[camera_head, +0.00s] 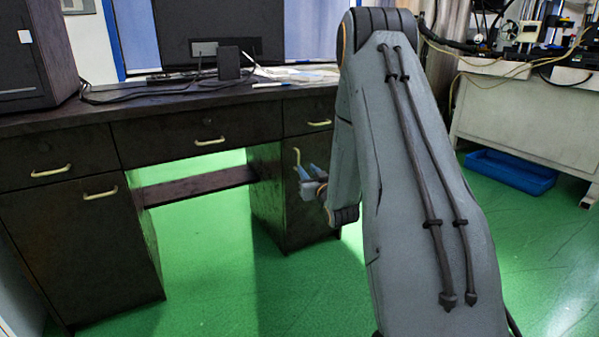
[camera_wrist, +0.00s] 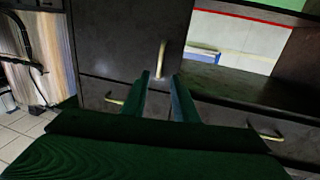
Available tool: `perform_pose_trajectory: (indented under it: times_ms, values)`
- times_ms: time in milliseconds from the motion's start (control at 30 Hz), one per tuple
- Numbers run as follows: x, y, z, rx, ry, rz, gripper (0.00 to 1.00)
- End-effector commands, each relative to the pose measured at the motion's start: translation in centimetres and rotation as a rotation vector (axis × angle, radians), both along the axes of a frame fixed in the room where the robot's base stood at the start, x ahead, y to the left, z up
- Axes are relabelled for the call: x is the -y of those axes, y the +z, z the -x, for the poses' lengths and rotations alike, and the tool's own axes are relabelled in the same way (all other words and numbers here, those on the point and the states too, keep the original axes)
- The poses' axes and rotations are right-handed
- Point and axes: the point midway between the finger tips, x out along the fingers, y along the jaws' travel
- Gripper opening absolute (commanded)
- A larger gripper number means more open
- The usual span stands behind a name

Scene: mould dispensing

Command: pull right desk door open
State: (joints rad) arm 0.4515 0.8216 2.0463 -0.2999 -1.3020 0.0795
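The right desk door (camera_head: 275,205) is a dark panel below the right drawer and looks shut. Its upright brass handle (camera_head: 297,157) is near the door's top. In the wrist view the handle (camera_wrist: 162,58) stands just beyond my fingertips, in line with the gap between them. My gripper (camera_head: 307,172) is in front of the door beside the handle, with blue-looking fingers. In the wrist view my gripper (camera_wrist: 162,78) has its two fingers apart, with nothing between them. My arm covers the right edge of the desk in the head view.
The right drawer handle (camera_head: 320,123) is just above the door. The left door (camera_head: 85,245) is shut. A monitor (camera_head: 220,30) and cables are on the desktop (camera_head: 50,122). A blue tray (camera_head: 510,172) lies under a white bench (camera_head: 530,130). The green floor before the desk is clear.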

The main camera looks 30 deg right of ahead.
Motion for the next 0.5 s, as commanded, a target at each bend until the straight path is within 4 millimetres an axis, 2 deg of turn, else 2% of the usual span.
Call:
perform_pose_trajectory:
  times_ms: [167,500]
  values:
    - [0.3,-0.1,-1.5,0.012,0.001,0.003,0.26]
    - [1.1,-0.2,-6.4,0.009,0.002,0.002,0.26]
